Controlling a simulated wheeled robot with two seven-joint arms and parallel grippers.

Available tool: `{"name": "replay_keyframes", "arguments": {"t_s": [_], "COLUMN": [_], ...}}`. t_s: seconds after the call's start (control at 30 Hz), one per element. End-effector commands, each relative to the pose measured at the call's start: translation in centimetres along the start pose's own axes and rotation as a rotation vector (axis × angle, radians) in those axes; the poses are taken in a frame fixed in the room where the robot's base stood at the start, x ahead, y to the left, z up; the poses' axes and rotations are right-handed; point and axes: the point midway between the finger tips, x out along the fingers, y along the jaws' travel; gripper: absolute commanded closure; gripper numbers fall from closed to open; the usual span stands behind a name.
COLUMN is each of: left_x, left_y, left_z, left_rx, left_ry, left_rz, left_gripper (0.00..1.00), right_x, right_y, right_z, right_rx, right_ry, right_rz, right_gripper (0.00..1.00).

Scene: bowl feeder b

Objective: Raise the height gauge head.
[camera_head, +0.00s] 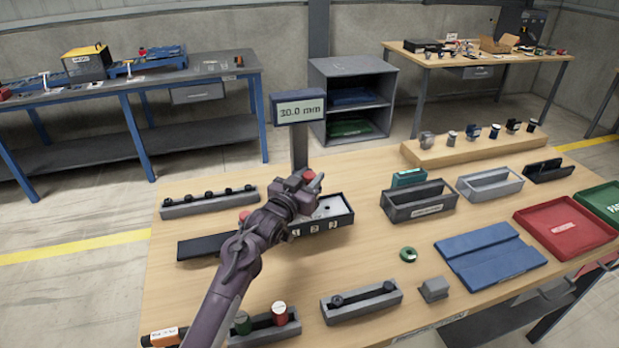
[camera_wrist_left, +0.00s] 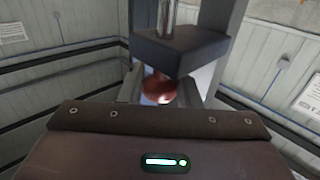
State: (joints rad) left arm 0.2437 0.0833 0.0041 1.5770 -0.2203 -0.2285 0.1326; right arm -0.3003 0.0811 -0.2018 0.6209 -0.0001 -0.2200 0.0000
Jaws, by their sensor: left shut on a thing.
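The height gauge has a grey column (camera_head: 299,148) under a display (camera_head: 298,108) that reads 30.0 mm. My left gripper (camera_head: 313,183) is at the front of the column, low on it, and hides most of the gauge head. A red knob (camera_head: 309,175) shows at the fingers. In the left wrist view a dark block (camera_wrist_left: 182,48) hangs on a metal rod, with the round red knob (camera_wrist_left: 157,87) just below it. My left gripper is shut on this knob; its fingertips are partly hidden there. My right gripper is not in view.
A dark grey bin (camera_head: 415,209) is to the right, and a rail with several black knobs (camera_head: 208,205) to the left. Bare table lies around the green ring (camera_head: 408,254).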

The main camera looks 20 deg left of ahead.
Motion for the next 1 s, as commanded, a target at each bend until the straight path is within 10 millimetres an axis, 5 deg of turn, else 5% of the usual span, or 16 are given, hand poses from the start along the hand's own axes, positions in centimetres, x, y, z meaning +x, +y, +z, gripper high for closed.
{"name": "replay_keyframes", "arguments": {"t_s": [0.3,0.6,0.63,0.7,0.77,1.0], "left_x": [0.0,0.1,0.1,0.1,0.1,0.0], "left_y": [-0.1,-0.1,-0.1,-0.1,-0.1,0.0], "left_z": [-3.8,-4.0,-4.0,-4.0,-3.9,-3.5], "left_rx": [0.003,0.002,0.002,0.002,0.001,0.001], "left_ry": [0.005,0.013,0.014,0.013,0.010,0.004], "left_rz": [-0.001,-0.002,-0.002,-0.002,-0.001,0.000], "left_gripper": [1.00,1.00,0.66,0.57,0.50,0.50], "right_x": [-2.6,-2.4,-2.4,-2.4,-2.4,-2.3], "right_y": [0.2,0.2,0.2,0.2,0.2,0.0], "right_z": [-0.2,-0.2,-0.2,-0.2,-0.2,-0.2], "right_rx": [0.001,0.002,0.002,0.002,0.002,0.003], "right_ry": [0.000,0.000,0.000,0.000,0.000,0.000], "right_rz": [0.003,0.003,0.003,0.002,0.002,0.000], "right_gripper": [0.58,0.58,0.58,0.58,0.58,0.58]}}
